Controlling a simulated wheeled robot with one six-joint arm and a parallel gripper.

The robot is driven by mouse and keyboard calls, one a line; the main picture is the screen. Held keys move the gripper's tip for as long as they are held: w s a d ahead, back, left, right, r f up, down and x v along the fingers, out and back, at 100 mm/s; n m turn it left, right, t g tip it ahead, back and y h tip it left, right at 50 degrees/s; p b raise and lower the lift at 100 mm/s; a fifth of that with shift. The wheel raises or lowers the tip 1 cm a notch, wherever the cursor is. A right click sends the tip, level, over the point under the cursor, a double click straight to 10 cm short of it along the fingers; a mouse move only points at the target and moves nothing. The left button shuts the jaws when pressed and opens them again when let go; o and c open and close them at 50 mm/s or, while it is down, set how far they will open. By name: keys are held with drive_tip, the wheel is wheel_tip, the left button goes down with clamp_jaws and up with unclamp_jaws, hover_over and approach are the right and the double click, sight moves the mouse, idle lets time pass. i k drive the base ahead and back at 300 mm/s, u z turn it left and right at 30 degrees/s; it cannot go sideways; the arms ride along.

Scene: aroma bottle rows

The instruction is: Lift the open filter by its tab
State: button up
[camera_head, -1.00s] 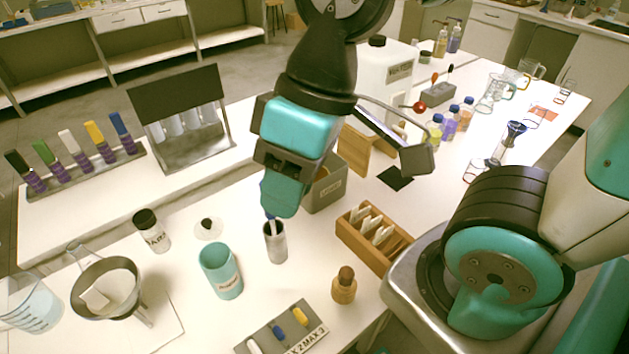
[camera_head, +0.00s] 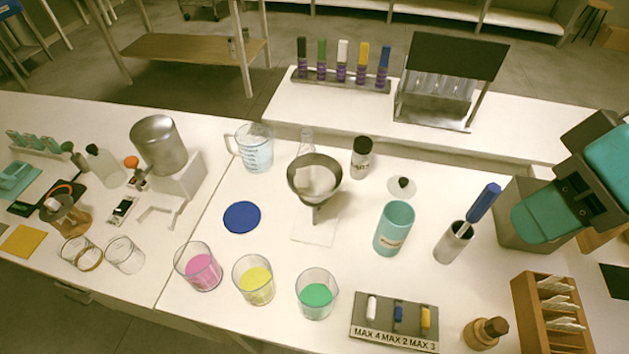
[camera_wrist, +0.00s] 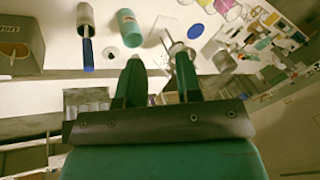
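The open filter (camera_head: 316,181) is a pale paper cone sitting inside a dark-rimmed funnel (camera_head: 301,193) in the head view. The funnel stands over a white square (camera_head: 316,229). I cannot make out the filter's tab clearly. My gripper (camera_head: 530,222) is at the right of the head view, well away from the funnel. In the wrist view my gripper (camera_wrist: 158,68) has its two fingers apart with nothing held between them. The filter cannot be told in the wrist view; a finger covers part of that area.
Near the funnel stand a measuring jug (camera_head: 256,152), a black-capped jar (camera_head: 361,160), a knobbed lid (camera_head: 401,188) and a teal canister (camera_head: 394,230). A metal cup (camera_head: 447,248) holds a blue-handled tool (camera_head: 483,203). Coloured beakers (camera_head: 256,284) line the front. A grey box (camera_head: 510,225) is beside my gripper.

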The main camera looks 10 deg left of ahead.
sight(312, 180)
drive_tip(key=z, duration=1.7)
drive_tip(key=k, duration=1.1)
drive_tip(key=u, duration=2.15)
drive_tip(key=i, duration=0.5)
